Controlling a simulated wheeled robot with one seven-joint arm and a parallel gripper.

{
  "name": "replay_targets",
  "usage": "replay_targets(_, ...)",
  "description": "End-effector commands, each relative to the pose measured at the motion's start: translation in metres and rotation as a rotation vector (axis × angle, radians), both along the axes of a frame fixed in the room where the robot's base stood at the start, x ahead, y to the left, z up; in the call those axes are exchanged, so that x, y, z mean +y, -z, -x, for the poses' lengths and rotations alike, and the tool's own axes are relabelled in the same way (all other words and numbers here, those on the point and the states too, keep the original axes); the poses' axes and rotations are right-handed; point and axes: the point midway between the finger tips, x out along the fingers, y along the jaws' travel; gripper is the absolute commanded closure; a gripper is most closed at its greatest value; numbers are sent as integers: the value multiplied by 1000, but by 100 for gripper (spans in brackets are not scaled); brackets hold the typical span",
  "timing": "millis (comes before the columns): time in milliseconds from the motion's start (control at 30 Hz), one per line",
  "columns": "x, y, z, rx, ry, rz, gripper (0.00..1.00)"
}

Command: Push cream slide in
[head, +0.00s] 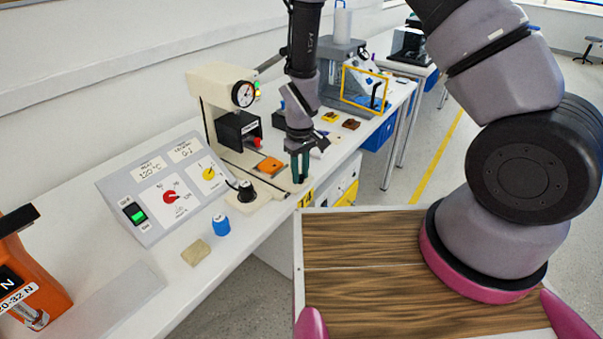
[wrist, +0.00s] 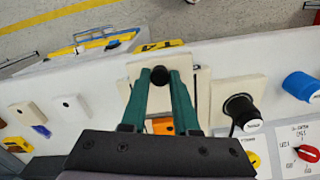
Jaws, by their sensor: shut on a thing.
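The cream slide (wrist: 138,68) shows in the wrist view as a pale plate at the front of the cream press, with a black knob (wrist: 159,73) standing on it. My gripper (wrist: 161,80) has its two green fingers closed around this knob. In the head view my gripper (head: 300,180) points down at the press's front right edge, and its fingers hide the knob. The cream press (head: 222,84) has a round dial and a black block above its base. An orange plate (head: 269,166) lies on the base behind the fingers; it shows partly between them in the wrist view (wrist: 163,126).
A black knob on a cream block (head: 246,190), a blue cylinder (head: 221,225) and a beige block (head: 195,252) stand left of the press. A sloped control panel (head: 165,187) is behind them. Small parts and a grey machine (head: 340,65) stand further along the bench.

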Motion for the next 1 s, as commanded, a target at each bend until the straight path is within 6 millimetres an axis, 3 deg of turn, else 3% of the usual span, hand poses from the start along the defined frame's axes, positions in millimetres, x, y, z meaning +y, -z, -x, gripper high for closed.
replay_targets(333, 57, 0, -46, -5, -2, -3, 100)
replay_targets(733, 64, -1, -51, -3, 0, -1, 100)
replay_targets(767, 64, -1, -51, -3, 0, -1, 60)
replay_targets(800, 64, 0, -51, -3, 0, -1, 44)
replay_targets(1000, 64, 0, -50, -2, 0, 0, 41)
